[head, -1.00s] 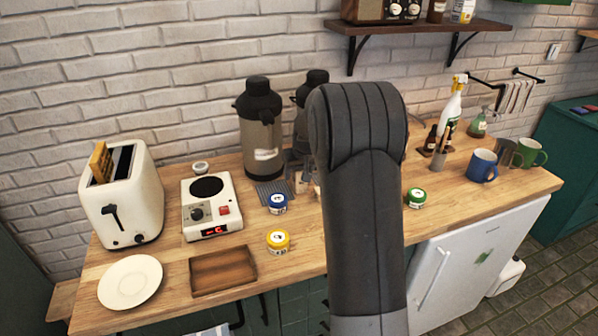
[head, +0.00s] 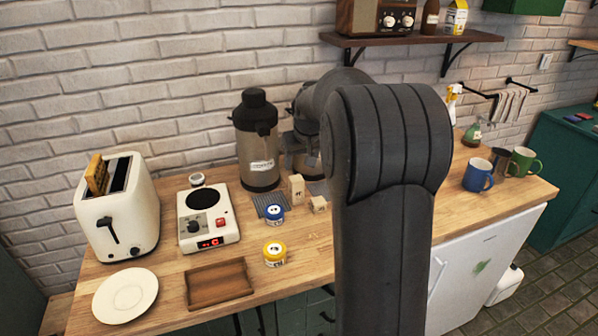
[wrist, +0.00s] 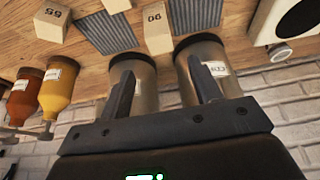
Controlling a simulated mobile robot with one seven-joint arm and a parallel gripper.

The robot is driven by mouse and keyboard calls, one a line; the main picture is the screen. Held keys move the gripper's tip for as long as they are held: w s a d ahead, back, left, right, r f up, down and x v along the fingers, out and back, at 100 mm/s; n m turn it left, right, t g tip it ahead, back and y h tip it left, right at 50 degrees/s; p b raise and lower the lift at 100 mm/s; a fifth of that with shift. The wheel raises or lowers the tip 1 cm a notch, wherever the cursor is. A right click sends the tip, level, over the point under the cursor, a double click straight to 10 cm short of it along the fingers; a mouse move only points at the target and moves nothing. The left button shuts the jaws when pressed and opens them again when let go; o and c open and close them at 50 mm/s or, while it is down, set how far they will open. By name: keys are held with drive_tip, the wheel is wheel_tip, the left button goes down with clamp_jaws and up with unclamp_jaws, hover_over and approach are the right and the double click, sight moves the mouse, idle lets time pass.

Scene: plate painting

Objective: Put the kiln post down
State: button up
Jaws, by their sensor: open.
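A pale kiln post (head: 296,189) stands upright on the counter between two grey ribbed mats. In the wrist view this post (wrist: 157,32), marked 90, lies just beyond my fingertips, between them in the picture and apart from them. My gripper (wrist: 163,80) is open with nothing between its fingers; my arm hides it in the head view. A shorter pale block (head: 318,204) sits close to the post. Another block marked 65 (wrist: 48,26) shows at the upper left of the wrist view.
Two large flasks (head: 256,140) stand behind the post by the brick wall. A blue-lidded jar (head: 273,214) and yellow-lidded jar (head: 275,253) are in front. A hot plate (head: 208,218), wooden tray (head: 218,284) and plate (head: 125,296) are left. Mustard and ketchup bottles (wrist: 57,88) show in the wrist view.

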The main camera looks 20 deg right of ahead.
drive_tip(key=s+a+r, duration=0.4)
drive_tip(key=s, duration=0.4)
drive_tip(key=s+a+r, duration=0.3)
drive_tip(key=s+a, duration=0.1)
drive_tip(key=s, duration=0.4)
drive_tip(key=s+a+f, duration=0.1)
drive_tip(key=s+a, duration=0.1)
drive_tip(key=s, duration=0.8)
drive_tip(key=s+a+f+t, duration=0.1)
drive_tip(key=s+a+f, duration=0.1)
drive_tip(key=s, duration=0.7)
drive_tip(key=shift+s+a+f, duration=0.2)
drive_tip(key=shift+s+f, duration=0.1)
drive_tip(key=shift+s, duration=0.1)
drive_tip(key=shift+o, duration=0.4)
drive_tip(key=shift+s+f, duration=0.2)
drive_tip(key=shift+s, duration=0.1)
